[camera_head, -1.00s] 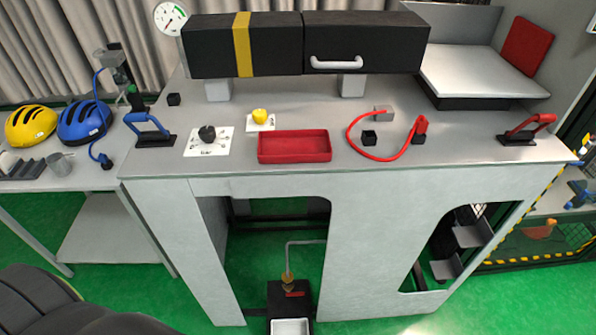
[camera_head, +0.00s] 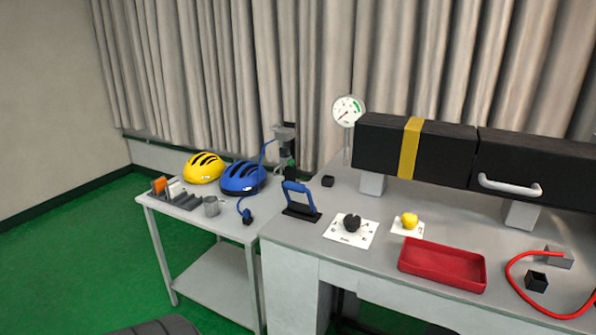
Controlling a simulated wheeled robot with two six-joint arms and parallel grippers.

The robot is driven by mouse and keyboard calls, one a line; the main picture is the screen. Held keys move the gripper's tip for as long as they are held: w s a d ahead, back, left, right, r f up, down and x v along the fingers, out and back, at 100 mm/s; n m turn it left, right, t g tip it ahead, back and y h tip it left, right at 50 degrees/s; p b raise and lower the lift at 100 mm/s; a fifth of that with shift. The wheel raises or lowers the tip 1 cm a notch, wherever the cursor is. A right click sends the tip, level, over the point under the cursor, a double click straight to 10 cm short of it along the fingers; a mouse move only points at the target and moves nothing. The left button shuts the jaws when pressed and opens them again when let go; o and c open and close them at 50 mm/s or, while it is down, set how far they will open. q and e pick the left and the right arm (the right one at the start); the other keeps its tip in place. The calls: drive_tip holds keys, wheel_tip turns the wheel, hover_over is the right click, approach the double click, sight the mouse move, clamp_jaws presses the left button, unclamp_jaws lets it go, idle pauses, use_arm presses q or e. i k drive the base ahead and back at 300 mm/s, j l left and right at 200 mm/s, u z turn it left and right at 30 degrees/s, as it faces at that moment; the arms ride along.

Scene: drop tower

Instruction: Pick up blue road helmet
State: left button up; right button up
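The blue road helmet (camera_head: 242,177) sits on the small side table (camera_head: 188,212), toward its back right. It has dark vent slots. A yellow helmet (camera_head: 204,167) of the same shape sits just to its left. Neither of my grippers is in view, and nothing of them shows near the helmets. Only a dark rounded shape shows at the bottom edge.
A grey slotted rack (camera_head: 176,199) and a metal cup (camera_head: 211,207) stand in front of the helmets. The larger bench (camera_head: 290,232) adjoins on the right, with a blue handle (camera_head: 298,197) and red tray (camera_head: 441,266). Green floor (camera_head: 90,240) is clear at left.

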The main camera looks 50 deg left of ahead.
sight(240, 179)
drive_tip(key=u, duration=2.1)
drive_tip(key=i+j, duration=0.25)
drive_tip(key=j, duration=0.15)
drive_tip(key=i+j, duration=0.25)
drive_tip(key=j+z, duration=0.05)
drive_tip(key=j, duration=0.05)
